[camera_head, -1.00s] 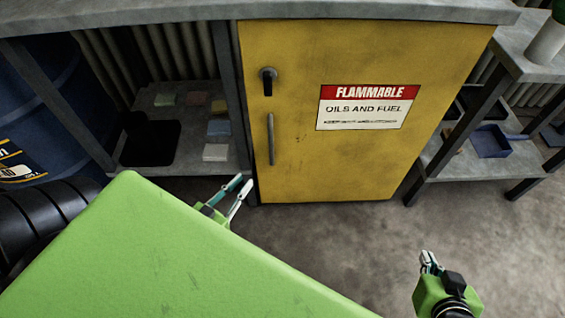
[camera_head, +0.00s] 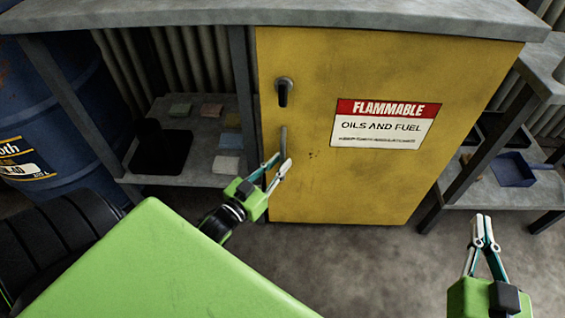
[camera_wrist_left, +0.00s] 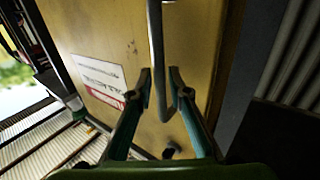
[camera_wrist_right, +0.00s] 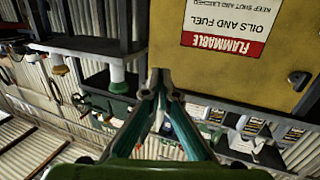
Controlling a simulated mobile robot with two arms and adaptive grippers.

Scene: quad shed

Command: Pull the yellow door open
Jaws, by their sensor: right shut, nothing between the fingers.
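The yellow door (camera_head: 380,75) with its red and white flammable sign (camera_head: 385,124) is closed. Its vertical grey bar handle (camera_head: 283,140) is near the left edge, below a dark latch (camera_head: 284,92). My left gripper (camera_head: 281,163) is open at the lower end of the handle. In the left wrist view the handle (camera_wrist_left: 157,45) runs between its spread fingertips (camera_wrist_left: 160,76), and I see no firm grip on it. My right gripper (camera_head: 484,222) is shut and empty, in front of the door's lower right. It also shows in the right wrist view (camera_wrist_right: 160,78).
A grey worktop (camera_head: 300,14) runs above the door. Open shelves (camera_head: 195,150) stand to the left, near a blue drum (camera_head: 60,110) and a black tire (camera_head: 60,240). A shelf with a blue tray (camera_head: 513,170) is at the right. The floor (camera_head: 380,265) before the door is clear.

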